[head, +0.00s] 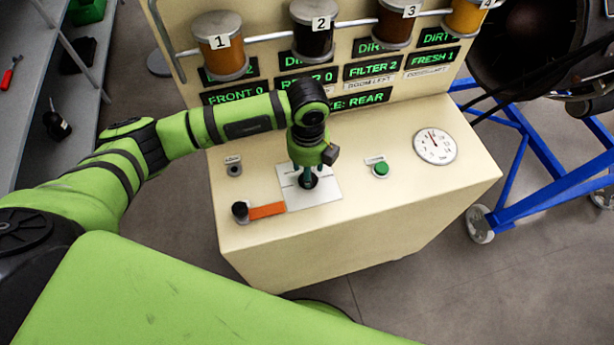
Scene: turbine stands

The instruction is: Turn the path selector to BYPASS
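The cream control console (420,195) stands in front of me. On its top lies a white plate (322,195) with markings too small to read. An orange bar with a black knob (240,210) at its left end reaches out left from the plate; this looks like the path selector's lever (267,211). My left gripper (308,180) points down over a dark round part in the middle of the plate, which it largely hides. I cannot tell whether its fingers are open, shut or touching that part. No BYPASS lettering is legible. My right gripper is not in view.
A small dark knob (234,170), a green button (381,170) and a round gauge (435,146) sit on the console top. Numbered canisters and green-lettered displays line the back panel. A blue wheeled frame (530,190) stands right, grey shelves (60,100) left.

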